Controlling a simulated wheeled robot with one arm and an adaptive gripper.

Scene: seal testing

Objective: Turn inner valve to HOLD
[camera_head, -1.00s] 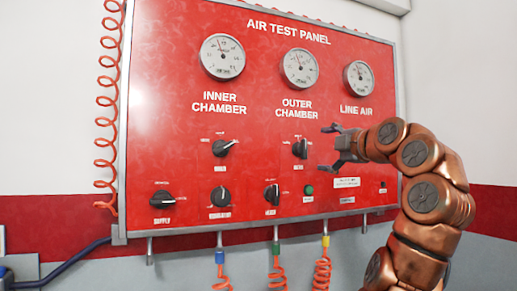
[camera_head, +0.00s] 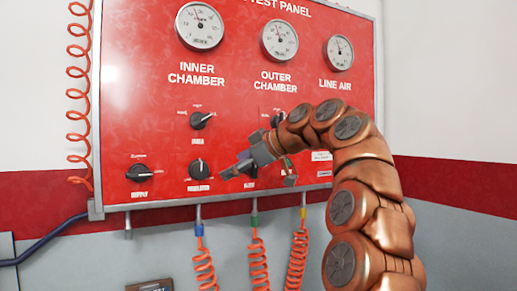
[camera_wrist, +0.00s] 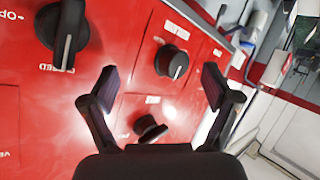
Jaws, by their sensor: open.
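The inner valve is a black knob (camera_head: 202,120) under the INNER CHAMBER label on the red panel in the head view. Its pale pointer is turned to the upper right; the small position labels around it are too blurred to read. My gripper (camera_head: 259,177) is in front of the panel's lower part, below and right of the inner valve and apart from it. Its fingers are spread and empty. The wrist view shows both open fingers (camera_wrist: 160,84), with a black knob (camera_wrist: 172,62) between them and a larger knob (camera_wrist: 62,35) at upper left. I cannot tell which knobs these are.
The supply knob (camera_head: 138,173) and regulator knob (camera_head: 201,169) sit in the lower row. The outer chamber knob (camera_head: 279,116) is partly hidden by my arm. Gauges (camera_head: 200,25) line the top. Orange coiled hoses (camera_head: 258,262) hang below the panel edge.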

